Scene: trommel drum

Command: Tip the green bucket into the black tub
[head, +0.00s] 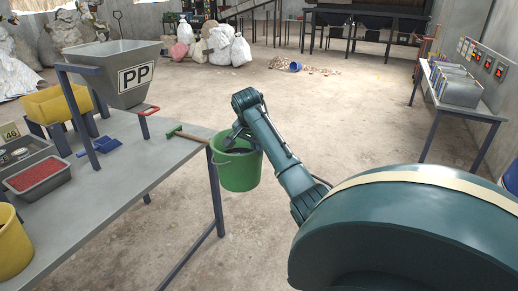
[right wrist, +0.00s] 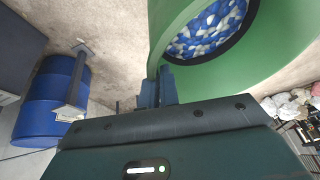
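The green bucket (head: 238,172) hangs upright, or nearly so, by the right edge of the grey table in the head view. In the right wrist view the green bucket (right wrist: 285,65) holds blue and white flakes (right wrist: 210,32). My right gripper (head: 232,140) is at its rim; the right wrist view shows its fingers (right wrist: 157,88) closed on the bucket wall. I cannot pick out a clearly black tub; a dark grey tub (head: 41,147) with pale items stands on the table at the left. My left gripper is not in view.
The grey table (head: 125,192) carries a grey PP hopper (head: 112,62), a tray of red bits (head: 38,176), a blue dustpan (head: 98,146) and a green-headed tool (head: 174,131). A blue bucket (head: 295,67) lies on the far floor beside spilled bits. The middle floor is clear.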

